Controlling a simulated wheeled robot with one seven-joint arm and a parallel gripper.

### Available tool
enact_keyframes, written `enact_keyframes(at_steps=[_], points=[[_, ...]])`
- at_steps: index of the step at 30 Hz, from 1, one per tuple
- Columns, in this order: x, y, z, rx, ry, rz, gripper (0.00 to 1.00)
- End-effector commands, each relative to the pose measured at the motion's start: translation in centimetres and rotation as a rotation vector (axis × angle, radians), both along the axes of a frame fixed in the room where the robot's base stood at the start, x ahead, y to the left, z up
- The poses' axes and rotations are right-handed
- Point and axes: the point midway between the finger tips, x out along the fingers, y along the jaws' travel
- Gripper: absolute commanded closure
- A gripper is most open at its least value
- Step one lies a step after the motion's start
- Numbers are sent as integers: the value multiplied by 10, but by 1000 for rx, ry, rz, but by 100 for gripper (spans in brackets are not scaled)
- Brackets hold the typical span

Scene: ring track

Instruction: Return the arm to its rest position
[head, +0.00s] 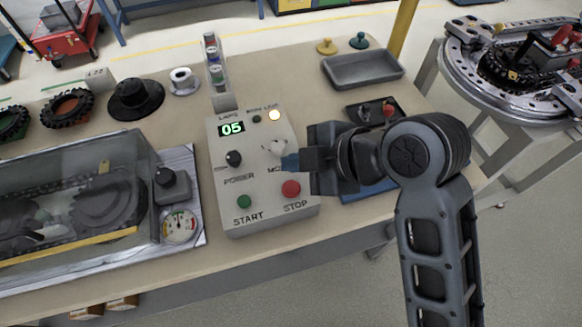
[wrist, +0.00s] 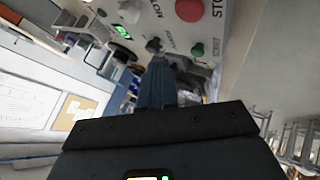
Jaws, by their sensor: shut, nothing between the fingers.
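My arm reaches in from the right in the head view, and my gripper (head: 288,161) is shut and empty over the control box (head: 265,220). Its blue fingertips are beside the pale MODE knob (head: 277,147); I cannot tell whether they touch it. In the wrist view the shut fingers (wrist: 157,80) point at the panel. There the pale knob (wrist: 130,11) is above and left of the fingertips, and the red STOP button (wrist: 189,10) and green START button (wrist: 197,50) are to the right.
The lit display (head: 231,129) reads 05, and a lamp (head: 274,115) glows. A covered track machine (head: 75,200) stands left of the box. A grey tray (head: 362,68) and a small dark tray (head: 372,110) lie behind my arm. A round track stand (head: 490,85) is at the right.

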Motion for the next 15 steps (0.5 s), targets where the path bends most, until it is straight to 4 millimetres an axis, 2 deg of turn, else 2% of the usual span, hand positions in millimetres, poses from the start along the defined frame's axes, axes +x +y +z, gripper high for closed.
enact_keyframes(at_steps=[8,11,15], points=[[-1,-1,-2,2,2,-8,100],[-6,-8,-11,18,15,-61,100],[-22,-31,-38,72,48,-241,100]])
